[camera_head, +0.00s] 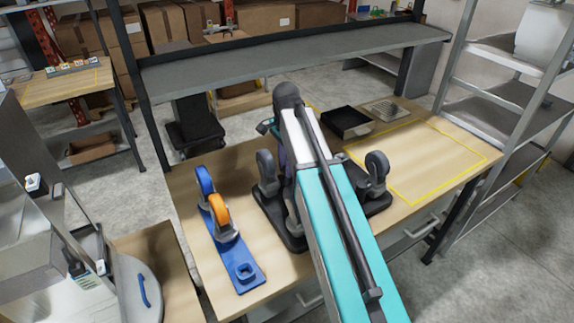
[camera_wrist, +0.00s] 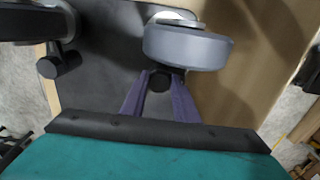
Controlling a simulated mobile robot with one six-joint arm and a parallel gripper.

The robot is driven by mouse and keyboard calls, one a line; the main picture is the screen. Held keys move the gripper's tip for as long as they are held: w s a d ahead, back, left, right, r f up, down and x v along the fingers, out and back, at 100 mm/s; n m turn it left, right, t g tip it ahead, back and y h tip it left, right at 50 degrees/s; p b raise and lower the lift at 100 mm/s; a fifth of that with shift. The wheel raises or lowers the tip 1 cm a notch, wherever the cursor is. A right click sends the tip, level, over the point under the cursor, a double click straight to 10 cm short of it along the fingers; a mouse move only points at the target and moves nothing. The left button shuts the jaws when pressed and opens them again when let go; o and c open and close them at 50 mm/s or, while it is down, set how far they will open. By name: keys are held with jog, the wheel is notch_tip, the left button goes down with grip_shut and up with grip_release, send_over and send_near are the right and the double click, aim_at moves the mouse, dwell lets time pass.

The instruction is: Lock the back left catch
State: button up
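A black trolley base (camera_head: 375,204) lies on the wooden bench with its grey caster wheels turned up. One wheel (camera_head: 267,172) stands at its left and one (camera_head: 378,167) at its right; my arm hides the middle and back. In the wrist view, a grey wheel (camera_wrist: 188,47) is just ahead of my gripper (camera_wrist: 161,76). Its short dark catch (camera_wrist: 160,81) lies between my two purple fingertips. The fingertips are apart, but I cannot tell whether they touch it. Another dark wheel (camera_wrist: 35,22) with its own catch (camera_wrist: 58,65) is at the upper left.
A blue plate (camera_head: 242,267) with a blue and an orange wheel lies left on the bench. A black tray (camera_head: 347,122) and a grated tray (camera_head: 387,109) stand behind. A yellow-outlined area (camera_head: 430,160) at the right is bare. A grey shelf (camera_head: 290,62) spans the back.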

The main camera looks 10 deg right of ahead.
jog(key=shift+d, duration=0.1)
jog(key=shift+c, duration=0.8)
jog(key=shift+n, duration=0.4)
jog(key=n, duration=0.3)
jog(key=n+p, duration=0.1)
jog(key=n, duration=0.4)
jog(key=shift+s+r, duration=0.1)
jog(key=n, duration=0.4)
jog(key=shift+d+n, duration=0.1)
jog(key=shift+n, duration=0.3)
jog(key=n, duration=0.4)
jog(key=shift+d, duration=0.1)
jog(key=shift+n, duration=0.3)
